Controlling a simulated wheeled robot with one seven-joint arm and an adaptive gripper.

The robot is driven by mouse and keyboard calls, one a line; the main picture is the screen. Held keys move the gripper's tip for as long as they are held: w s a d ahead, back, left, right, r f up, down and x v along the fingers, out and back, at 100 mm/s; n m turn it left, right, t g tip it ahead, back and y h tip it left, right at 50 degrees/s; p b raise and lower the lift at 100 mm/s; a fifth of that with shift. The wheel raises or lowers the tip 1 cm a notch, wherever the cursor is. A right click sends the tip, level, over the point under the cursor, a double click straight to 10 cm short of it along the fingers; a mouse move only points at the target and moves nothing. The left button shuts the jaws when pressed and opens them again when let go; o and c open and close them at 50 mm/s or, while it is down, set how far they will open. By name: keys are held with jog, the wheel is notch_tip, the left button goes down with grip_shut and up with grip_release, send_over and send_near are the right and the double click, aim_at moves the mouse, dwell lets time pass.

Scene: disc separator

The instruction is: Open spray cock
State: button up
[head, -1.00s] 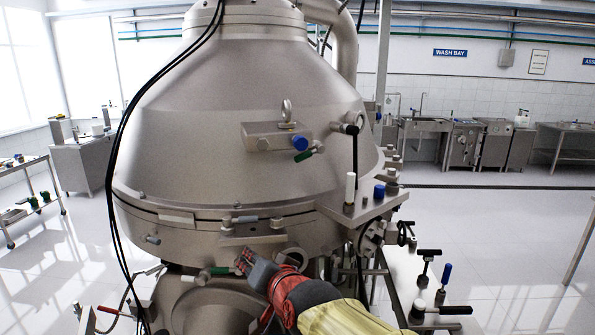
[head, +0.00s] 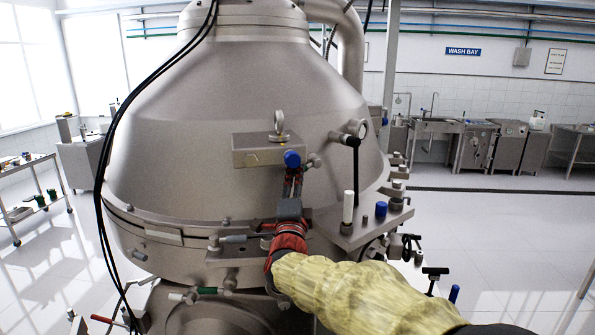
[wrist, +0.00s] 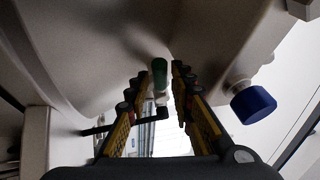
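A small green-handled cock (wrist: 160,72) shows in the wrist view, lying between my two fingers. I take it for the spray cock; no label is legible. My gripper (head: 293,173) is open, pointing up at the front of the grey box (head: 258,150) on the separator's bowl hood. In the wrist view, my gripper's fingers (wrist: 158,88) stand apart on either side of the green handle. I cannot tell whether either finger touches it. In the head view the fingers hide the green handle. A blue knob (head: 292,159) sits just above the fingertips; it also shows in the wrist view (wrist: 253,104).
The separator hood (head: 230,100) fills the space behind my gripper. A black lever (head: 355,160) and a ledge with white and blue posts (head: 381,209) stand to the right. Another green handle (head: 207,290) is low on the left. Black cables hang at the left.

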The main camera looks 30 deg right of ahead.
jog(key=shift+x, duration=1.8)
jog(key=shift+c, duration=0.4)
grip_shut()
jog(key=shift+f, duration=0.1)
